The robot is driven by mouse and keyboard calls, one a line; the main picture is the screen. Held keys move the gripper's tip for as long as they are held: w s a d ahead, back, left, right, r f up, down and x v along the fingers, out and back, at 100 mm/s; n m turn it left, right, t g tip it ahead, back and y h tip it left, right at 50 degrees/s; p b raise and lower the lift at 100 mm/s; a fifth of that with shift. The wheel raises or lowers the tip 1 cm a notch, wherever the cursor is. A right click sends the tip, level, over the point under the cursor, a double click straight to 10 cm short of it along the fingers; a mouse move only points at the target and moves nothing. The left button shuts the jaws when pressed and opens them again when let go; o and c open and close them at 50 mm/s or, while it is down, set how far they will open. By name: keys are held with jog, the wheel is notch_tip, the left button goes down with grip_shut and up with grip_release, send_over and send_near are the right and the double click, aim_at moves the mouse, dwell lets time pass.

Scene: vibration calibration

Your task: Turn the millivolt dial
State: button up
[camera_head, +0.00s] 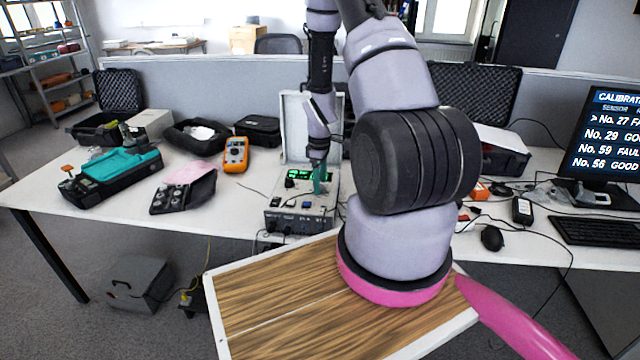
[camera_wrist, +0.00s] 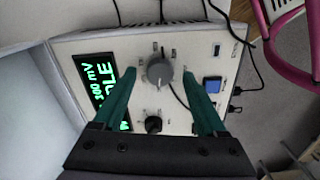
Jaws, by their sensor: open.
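The calibration device (camera_head: 285,212) is a pale box with an open lid, on the white table in the head view. In the wrist view its panel (camera_wrist: 228,58) shows a green-lit display (camera_wrist: 100,85) with "300 mV" and "IDLE" partly covered. A large grey dial (camera_wrist: 159,72) stands on the panel, with a smaller black knob (camera_wrist: 153,124) nearby. My gripper (camera_wrist: 163,78) has green fingers, open, one on each side of the grey dial with gaps visible. In the head view my gripper (camera_head: 319,188) is over the panel and hides part of it.
A blue button (camera_wrist: 212,85) and a dark switch (camera_wrist: 217,50) lie close to one finger. Cables run beside the device. An orange multimeter (camera_head: 236,155) and a teal-topped case (camera_head: 112,174) are to the left; a monitor (camera_head: 606,140) and mouse (camera_head: 492,238) are to the right.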

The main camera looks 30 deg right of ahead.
jog(key=shift+f, duration=0.5)
jog(key=shift+c, duration=0.3)
grip_shut()
